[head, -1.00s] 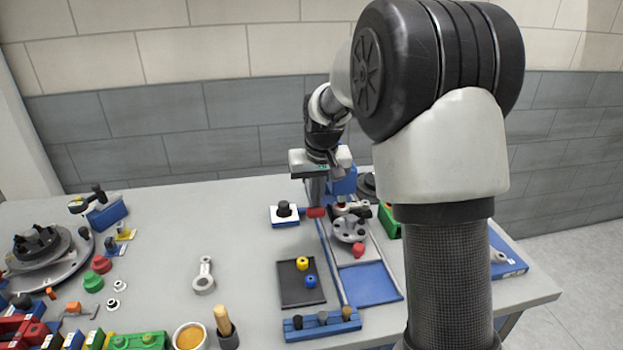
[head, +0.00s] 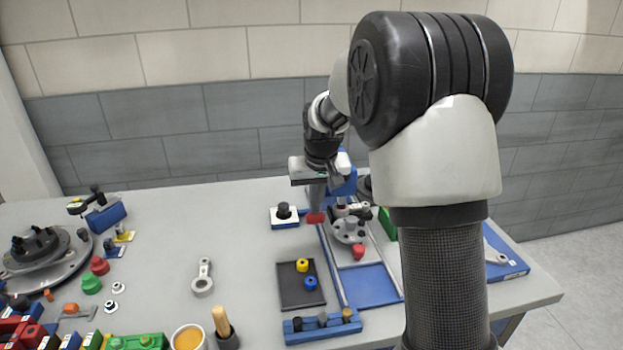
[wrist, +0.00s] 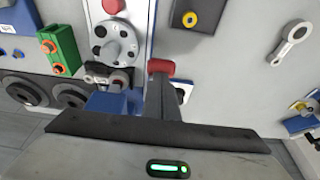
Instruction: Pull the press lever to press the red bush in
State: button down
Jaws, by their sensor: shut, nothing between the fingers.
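My gripper (head: 316,206) is shut, with its fingers pointing down at the blue press (head: 343,184). A red block (head: 316,218), which looks like the press lever's grip, sits right at the fingertips. In the wrist view the red grip (wrist: 160,67) shows just beyond the end of my gripper (wrist: 160,82). I cannot tell whether they touch. The rest of the lever is hidden by the fingers and hand. A red round piece (head: 358,252), possibly the bush, is in front of the grey disc fixture (head: 348,230); it also shows at the wrist view's top edge (wrist: 112,5).
A blue-and-white block with a black knob (head: 284,212) stands left of the press. A dark tray (head: 290,292) with yellow and blue pieces lies nearer. A green block (wrist: 60,50) stands beside the fixture. The table's left middle is mostly clear around a grey link (head: 203,280).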

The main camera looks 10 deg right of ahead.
jog(key=shift+w, duration=0.15)
jog(key=shift+b+x, duration=0.4)
jog(key=shift+x, duration=0.4)
jog(key=shift+f, duration=0.2)
jog(key=shift+f+b, duration=0.35)
jog(key=shift+f, duration=0.15)
jog(key=shift+w+p+v, duration=0.15)
jog(key=shift+p+v, duration=0.55)
jog(key=shift+v, duration=0.4)
jog(key=shift+w+p+v, duration=0.2)
jog(key=shift+p+v, duration=0.45)
jog(key=shift+v, duration=0.4)
jog(key=shift+w+p+v, duration=0.15)
jog(key=shift+p+v, duration=0.55)
jog(key=shift+v, duration=0.4)
notch_tip(320, 180, up, 11)
jog(key=w+p, duration=0.1)
jog(key=p, duration=0.7)
jog(key=shift+w+f, duration=0.25)
jog(key=shift+r, duration=0.1)
